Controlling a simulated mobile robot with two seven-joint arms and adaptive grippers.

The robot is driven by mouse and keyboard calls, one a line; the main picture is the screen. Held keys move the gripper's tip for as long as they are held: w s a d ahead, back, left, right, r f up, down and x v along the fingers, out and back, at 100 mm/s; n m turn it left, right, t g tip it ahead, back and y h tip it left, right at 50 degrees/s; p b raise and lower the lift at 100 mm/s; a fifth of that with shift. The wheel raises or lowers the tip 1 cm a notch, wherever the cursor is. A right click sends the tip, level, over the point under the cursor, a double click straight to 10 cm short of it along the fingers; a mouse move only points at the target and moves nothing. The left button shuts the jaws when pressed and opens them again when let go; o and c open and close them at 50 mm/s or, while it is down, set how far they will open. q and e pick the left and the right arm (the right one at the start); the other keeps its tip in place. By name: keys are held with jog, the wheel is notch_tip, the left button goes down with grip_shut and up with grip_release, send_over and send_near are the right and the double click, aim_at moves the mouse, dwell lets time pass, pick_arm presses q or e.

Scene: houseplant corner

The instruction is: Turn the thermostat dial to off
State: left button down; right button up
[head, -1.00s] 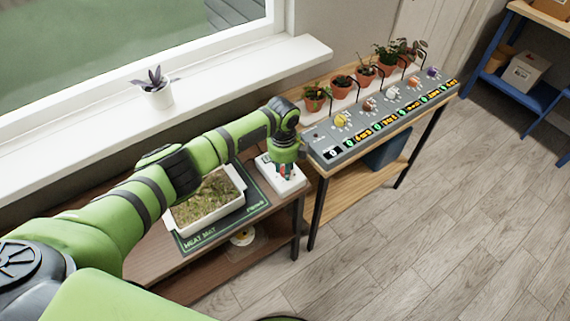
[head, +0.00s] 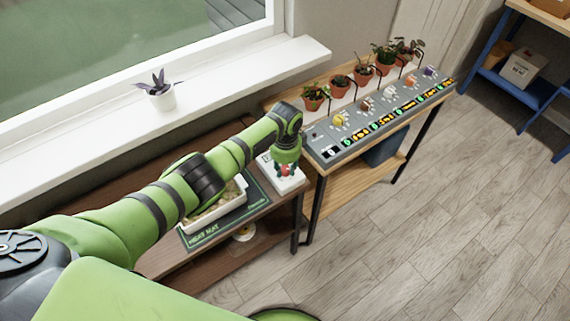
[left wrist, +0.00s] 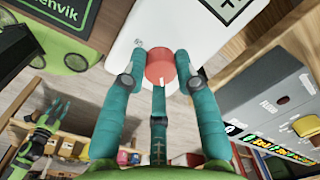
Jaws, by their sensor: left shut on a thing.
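The thermostat is a white box (head: 289,186) at the right end of the brown bench, beside the heat mat. Its round red dial (left wrist: 160,66) with a white pointer mark shows in the left wrist view. My left gripper (head: 285,172) reaches down onto the thermostat. In the left wrist view its teal fingers (left wrist: 161,72) are closed around the dial, with fingertips against its sides. The dial's scale markings are mostly hidden or too small to read. My right gripper (left wrist: 56,110) shows small at the lower left of the left wrist view, away from the bench.
A tray (head: 214,212) on the green heat mat (head: 205,238) lies left of the thermostat, partly behind my arm. A grey control panel (head: 345,150) with several knobs stands close on the right, potted plants behind it. A windowsill (head: 215,90) runs behind. The floor (head: 400,250) in front is clear.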

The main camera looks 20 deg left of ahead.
aim_at(287, 169)
pick_arm(q)
jog(key=n+p, duration=0.1)
jog(key=n, duration=0.5)
jog(key=shift+d, duration=0.2)
jog(key=n, duration=0.6)
jog(key=shift+a, duration=0.1)
jog(key=shift+w, duration=0.1)
dwell(0.3)
jog(key=c, duration=0.9)
grip_release()
jog(key=shift+c, duration=0.2)
jog(key=shift+r, duration=0.15)
notch_tip(287, 169, up, 12)
jog(key=shift+d, duration=0.2)
jog(key=shift+f, duration=0.2)
